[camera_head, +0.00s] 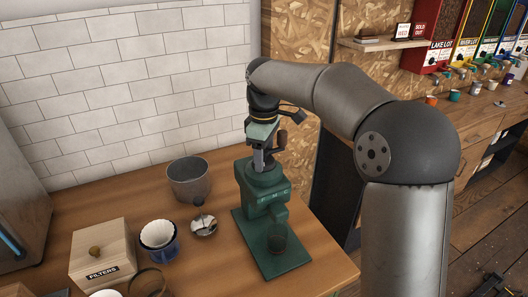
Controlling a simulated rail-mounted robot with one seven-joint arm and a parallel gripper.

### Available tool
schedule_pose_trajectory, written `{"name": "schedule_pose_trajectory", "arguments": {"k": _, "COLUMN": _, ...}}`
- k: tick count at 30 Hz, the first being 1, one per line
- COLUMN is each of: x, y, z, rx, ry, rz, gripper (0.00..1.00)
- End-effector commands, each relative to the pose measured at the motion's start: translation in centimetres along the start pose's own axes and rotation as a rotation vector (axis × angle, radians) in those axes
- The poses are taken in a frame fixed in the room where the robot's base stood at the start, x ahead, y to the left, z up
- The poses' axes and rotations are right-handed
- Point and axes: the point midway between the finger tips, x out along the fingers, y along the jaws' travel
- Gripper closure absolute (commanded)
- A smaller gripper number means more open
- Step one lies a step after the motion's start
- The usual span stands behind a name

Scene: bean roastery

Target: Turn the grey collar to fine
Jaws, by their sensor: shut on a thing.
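I cannot read any setting marks on the collar from here.
On the counter left of the grinder are a metal bucket (188,179), a small round metal piece (203,225), a white filter stack in a blue cup (160,240) and a wooden filters box (101,254). A tiled wall (130,85) stands behind. Coloured bean dispensers (440,55) are far right.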

Motion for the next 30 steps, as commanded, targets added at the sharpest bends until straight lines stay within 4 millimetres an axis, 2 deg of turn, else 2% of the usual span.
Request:
{"name": "schedule_pose_trajectory", "arguments": {"k": 9, "x": -0.09, "y": -0.01, "z": -0.08, "rx": 0.109, "ry": 0.003, "rz": 0.001, "gripper": 0.68}}
{"name": "schedule_pose_trajectory", "arguments": {"k": 23, "x": -0.07, "y": 0.01, "z": -0.1, "rx": 0.124, "ry": 0.003, "rz": 0.002, "gripper": 0.68}}
{"name": "schedule_pose_trajectory", "arguments": {"k": 24, "x": -0.07, "y": 0.01, "z": -0.1, "rx": 0.124, "ry": 0.003, "rz": 0.002, "gripper": 0.36}}
{"name": "schedule_pose_trajectory", "arguments": {"k": 25, "x": -0.07, "y": 0.01, "z": -0.09, "rx": 0.124, "ry": 0.003, "rz": 0.002, "gripper": 0.28}}
{"name": "schedule_pose_trajectory", "arguments": {"k": 26, "x": -0.07, "y": 0.01, "z": -0.09, "rx": 0.124, "ry": 0.003, "rz": 0.002, "gripper": 0.23}}
{"name": "schedule_pose_trajectory", "arguments": {"k": 30, "x": -0.04, "y": 0.01, "z": -0.06, "rx": 0.124, "ry": 0.002, "rz": 0.001, "gripper": 0.23}}
